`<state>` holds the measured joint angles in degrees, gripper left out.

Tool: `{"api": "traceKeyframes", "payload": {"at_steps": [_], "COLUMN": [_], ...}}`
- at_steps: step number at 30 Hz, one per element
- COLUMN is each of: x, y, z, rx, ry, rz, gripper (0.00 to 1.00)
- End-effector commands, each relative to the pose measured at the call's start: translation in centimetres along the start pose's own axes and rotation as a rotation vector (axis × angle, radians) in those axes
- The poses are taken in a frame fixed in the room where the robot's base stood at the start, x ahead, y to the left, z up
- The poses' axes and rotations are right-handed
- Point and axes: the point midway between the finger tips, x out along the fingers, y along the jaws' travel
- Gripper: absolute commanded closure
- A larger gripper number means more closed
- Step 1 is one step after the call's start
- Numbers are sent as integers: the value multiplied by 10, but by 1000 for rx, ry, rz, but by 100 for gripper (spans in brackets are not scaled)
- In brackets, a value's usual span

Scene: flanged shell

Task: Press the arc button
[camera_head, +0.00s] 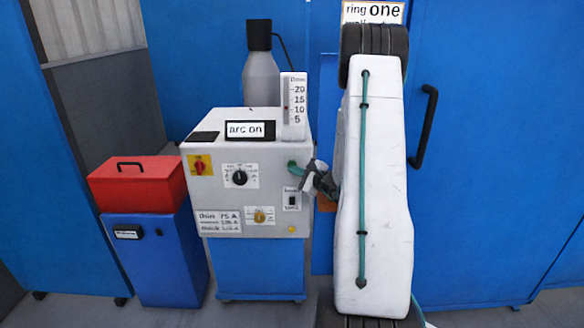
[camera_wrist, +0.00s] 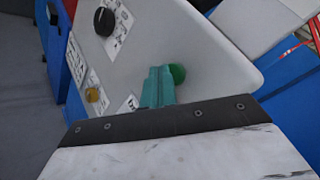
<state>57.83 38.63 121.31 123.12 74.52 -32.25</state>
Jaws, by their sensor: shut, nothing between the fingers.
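The green round arc button (camera_wrist: 178,74) is on the front of the white machine panel (camera_wrist: 215,65) in the wrist view. My gripper (camera_wrist: 160,72) is shut, its teal fingers together and empty, with the tips right beside the button at its left. I cannot tell whether they touch the panel or the button. A sign (camera_head: 250,130) on top of the machine reads "arc on".
A black knob (camera_head: 240,177), a red switch on yellow (camera_head: 199,166) and a yellow knob (camera_head: 260,217) are on the same panel. A red toolbox (camera_head: 138,184) sits on a blue box at the left. A grey bottle (camera_head: 261,80) stands behind; blue doors back the scene.

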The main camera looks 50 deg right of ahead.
Motion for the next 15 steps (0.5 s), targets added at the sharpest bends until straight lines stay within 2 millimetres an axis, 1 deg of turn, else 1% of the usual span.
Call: {"api": "traceKeyframes", "payload": {"at_steps": [4,15], "x": [-5,-7], "y": [4,6], "z": [4,5], "rx": [0,1], "ry": [1,1], "rz": [1,1], "gripper": [100,100]}}
